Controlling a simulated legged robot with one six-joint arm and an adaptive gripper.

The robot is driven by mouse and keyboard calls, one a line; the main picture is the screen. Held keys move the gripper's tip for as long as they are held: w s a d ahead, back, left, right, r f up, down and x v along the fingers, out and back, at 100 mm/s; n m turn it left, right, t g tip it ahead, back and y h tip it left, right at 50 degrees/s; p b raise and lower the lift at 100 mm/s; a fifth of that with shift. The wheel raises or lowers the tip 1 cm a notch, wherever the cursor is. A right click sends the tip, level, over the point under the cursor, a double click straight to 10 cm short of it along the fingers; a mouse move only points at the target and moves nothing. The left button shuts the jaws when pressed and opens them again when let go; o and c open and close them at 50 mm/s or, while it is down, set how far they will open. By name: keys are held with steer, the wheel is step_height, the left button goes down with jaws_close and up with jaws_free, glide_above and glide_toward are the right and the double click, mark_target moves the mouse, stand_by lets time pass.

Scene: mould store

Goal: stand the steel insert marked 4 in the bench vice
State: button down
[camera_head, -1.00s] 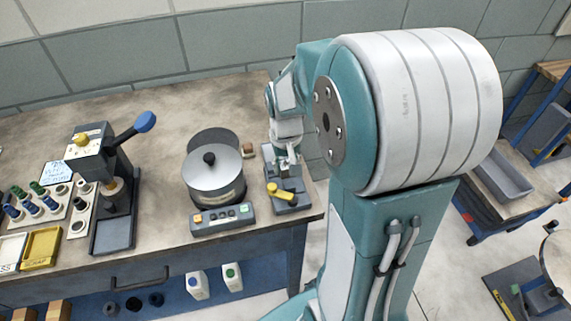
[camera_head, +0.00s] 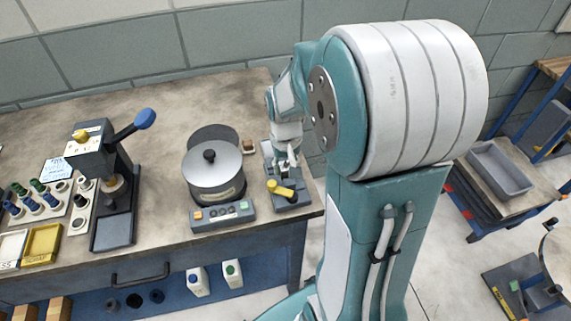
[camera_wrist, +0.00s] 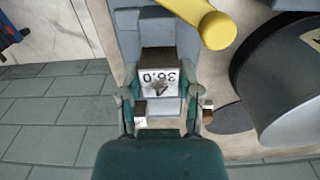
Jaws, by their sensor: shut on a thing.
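The steel insert (camera_wrist: 159,82) is a block with a dark side and a pale face reading 36.0 upside down in the wrist view. A smudged dark figure below that looks like a 4. My gripper (camera_wrist: 160,103) is shut on it, one finger on each side. The blue-grey bench vice (camera_wrist: 127,38) with its yellow handle (camera_wrist: 207,32) lies just beyond and around the insert. I cannot tell whether the insert touches its jaws. In the head view my gripper (camera_head: 286,162) is at the back of the vice (camera_head: 292,200), and the insert is hard to make out.
A lidded round pot (camera_head: 214,172) stands close left of the vice, with a button panel (camera_head: 222,216) in front. A small brown block (camera_head: 248,146) lies behind. A lever press (camera_head: 104,185) and several small parts are further left. The bench's right edge is close to the vice.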

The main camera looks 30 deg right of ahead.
steer(key=shift+f, duration=0.9)
stand_by(0.3)
steer(key=shift+c, duration=1)
jaws_free()
steer(key=shift+o, duration=1)
steer(key=shift+r, duration=3.75)
